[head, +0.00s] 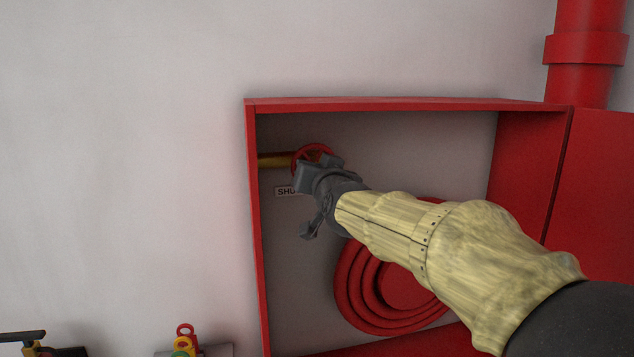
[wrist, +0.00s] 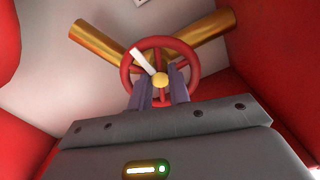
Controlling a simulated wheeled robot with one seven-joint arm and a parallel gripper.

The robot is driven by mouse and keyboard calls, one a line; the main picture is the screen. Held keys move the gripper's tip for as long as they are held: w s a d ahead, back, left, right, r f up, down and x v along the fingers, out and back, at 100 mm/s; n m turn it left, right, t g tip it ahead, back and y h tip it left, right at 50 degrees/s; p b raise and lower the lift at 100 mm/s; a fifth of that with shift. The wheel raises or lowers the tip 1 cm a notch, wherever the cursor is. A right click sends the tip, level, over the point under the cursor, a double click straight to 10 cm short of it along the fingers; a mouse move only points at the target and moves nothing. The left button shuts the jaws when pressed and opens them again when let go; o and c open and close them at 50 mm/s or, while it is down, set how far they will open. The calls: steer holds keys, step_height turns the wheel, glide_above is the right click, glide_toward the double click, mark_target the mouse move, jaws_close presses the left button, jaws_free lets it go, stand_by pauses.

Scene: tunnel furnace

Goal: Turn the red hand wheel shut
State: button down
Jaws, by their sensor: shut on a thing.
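The red hand wheel (head: 313,152) sits on a brass pipe (head: 273,160) in the upper left of the open red cabinet. In the wrist view the wheel (wrist: 130,58) faces me, with red spokes, a yellow hub and a white mark on its upper left. My gripper (head: 312,170) is at the wheel in the head view and hides its lower part. In the wrist view its two fingers (wrist: 160,88) reach the wheel's lower part, one on each side of the lower spoke, and are shut on the wheel.
The red cabinet (head: 251,220) surrounds my gripper, with a coiled red hose (head: 350,290) below right. A label reading "SHU" (head: 285,191) is partly hidden behind my gripper. A red pipe (head: 585,60) stands at the upper right. Small coloured fittings (head: 184,340) show at the lower left.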

steer(key=shift+f+m+b, duration=0.15)
steer(key=shift+m+b, duration=0.2)
steer(key=shift+m, duration=0.25)
steer(key=c, duration=1.6)
jaws_free()
